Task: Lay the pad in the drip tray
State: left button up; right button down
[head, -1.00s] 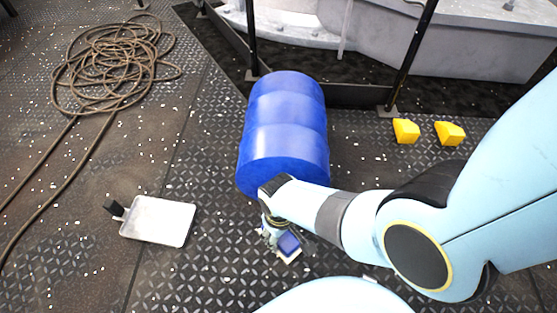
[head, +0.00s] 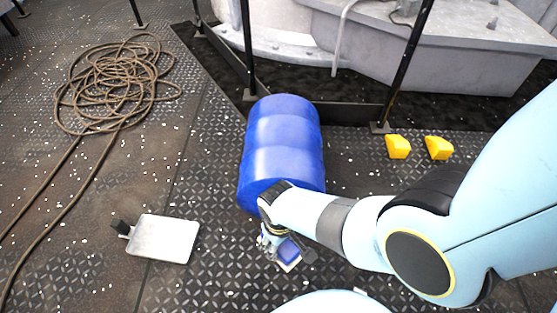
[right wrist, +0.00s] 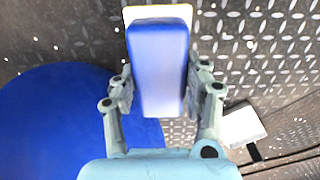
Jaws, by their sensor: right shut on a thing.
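The pad (head: 289,250) is a blue block with a cream face at one end. My right gripper (head: 282,243) is shut on it in front of the blue drum. In the right wrist view the pad (right wrist: 158,68) sits between the two fingers, its cream end pointing away from my wrist. The drip tray (head: 163,239) is a shallow pale tray with a black handle, lying on the deck to the left of the gripper. It also shows at the right of the right wrist view (right wrist: 243,127). It looks empty. The pad is well apart from it. My left gripper is out of view.
A big blue drum (head: 283,150) lies on the deck just beyond my right gripper. A coiled rope (head: 118,85) lies at the upper left. Two yellow blocks (head: 398,147) sit at the right, near black railing posts. Bare deck separates gripper and tray.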

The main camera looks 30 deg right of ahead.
aim_at(165, 239)
jog(key=i+u, duration=0.15)
jog(key=u, duration=0.95)
jog(key=i+l, duration=0.15)
jog(key=l, duration=0.15)
jog(key=i+l, duration=0.15)
jog(key=l+u, duration=0.05)
jog(key=l, duration=0.05)
